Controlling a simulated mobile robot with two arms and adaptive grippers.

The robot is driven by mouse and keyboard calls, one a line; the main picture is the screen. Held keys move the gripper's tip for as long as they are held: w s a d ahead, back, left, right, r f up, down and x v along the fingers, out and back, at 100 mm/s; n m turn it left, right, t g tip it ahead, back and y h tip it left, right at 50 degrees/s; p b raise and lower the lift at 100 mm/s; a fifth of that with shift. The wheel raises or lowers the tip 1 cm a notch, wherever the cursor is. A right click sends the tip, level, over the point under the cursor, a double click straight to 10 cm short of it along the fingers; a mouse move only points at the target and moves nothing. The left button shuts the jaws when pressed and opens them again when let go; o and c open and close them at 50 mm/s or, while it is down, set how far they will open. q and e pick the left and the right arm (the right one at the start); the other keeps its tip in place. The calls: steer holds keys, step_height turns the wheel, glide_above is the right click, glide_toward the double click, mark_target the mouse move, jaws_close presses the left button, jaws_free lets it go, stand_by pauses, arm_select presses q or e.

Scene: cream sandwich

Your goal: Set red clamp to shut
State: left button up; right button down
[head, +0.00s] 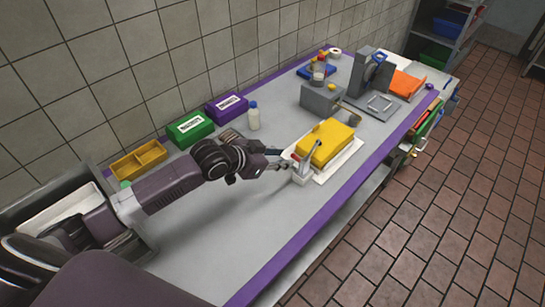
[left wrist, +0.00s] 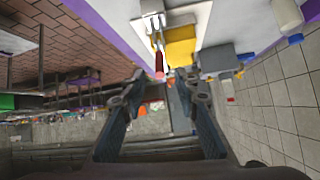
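The red clamp (head: 300,177) stands on the grey worktop at the near corner of a white board. Its grey metal parts rise beside a yellow block (head: 328,140). In the left wrist view its red handle (left wrist: 159,63) points toward my gripper, with the grey clamp body above it. My left gripper (head: 284,159) is close to the clamp, on its left side. In the left wrist view the gripper (left wrist: 160,88) is open and empty. The red handle lies just beyond the fingertips, in line with the gap; contact cannot be told. My right gripper is not in view.
A white bottle (head: 254,116), a green box (head: 190,128) and a purple box (head: 227,107) stand along the wall. A grey machine (head: 321,101) stands beyond the yellow block. The near worktop is clear up to its purple edge (head: 292,250).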

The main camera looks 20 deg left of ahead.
mark_target(298, 159)
arm_select(q)
steer(key=shift+v, duration=2.25)
steer(key=shift+c, duration=0.6)
